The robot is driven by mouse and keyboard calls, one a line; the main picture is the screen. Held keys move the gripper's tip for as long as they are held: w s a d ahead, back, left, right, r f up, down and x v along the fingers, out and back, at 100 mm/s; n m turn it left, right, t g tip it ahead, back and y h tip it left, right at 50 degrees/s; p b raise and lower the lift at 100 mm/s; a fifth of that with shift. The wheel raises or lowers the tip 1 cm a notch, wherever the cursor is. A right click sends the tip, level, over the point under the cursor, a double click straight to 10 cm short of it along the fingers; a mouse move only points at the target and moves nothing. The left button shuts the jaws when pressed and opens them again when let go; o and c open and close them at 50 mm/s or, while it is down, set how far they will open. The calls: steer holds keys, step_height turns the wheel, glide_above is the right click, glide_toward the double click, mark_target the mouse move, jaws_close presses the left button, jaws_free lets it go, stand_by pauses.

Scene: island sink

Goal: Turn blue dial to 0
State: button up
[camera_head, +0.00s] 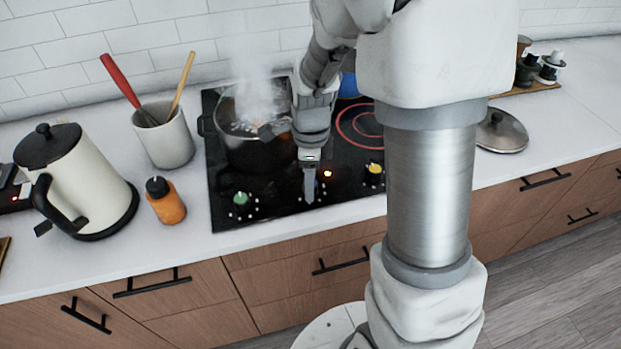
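My gripper (309,186) points down over the front middle of the black cooktop (285,203), between the green dial (240,199) and the yellow dial (374,169). Its fingers show as one narrow grey shape, so I cannot tell whether they are open or shut. The blue dial is not clearly visible; the fingers cover most of the spot between the other two dials. I cannot tell whether the fingers touch a dial. A small orange-red light (327,173) glows just right of the fingertips.
A steaming dark pot (257,152) stands on the left burner. A red-ringed burner (361,124) is at right, with a blue item (349,86) behind my arm. A kettle (88,185), orange bottle (166,202) and utensil cup (165,138) stand left. A lid (502,132) lies right.

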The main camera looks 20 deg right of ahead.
jaws_close()
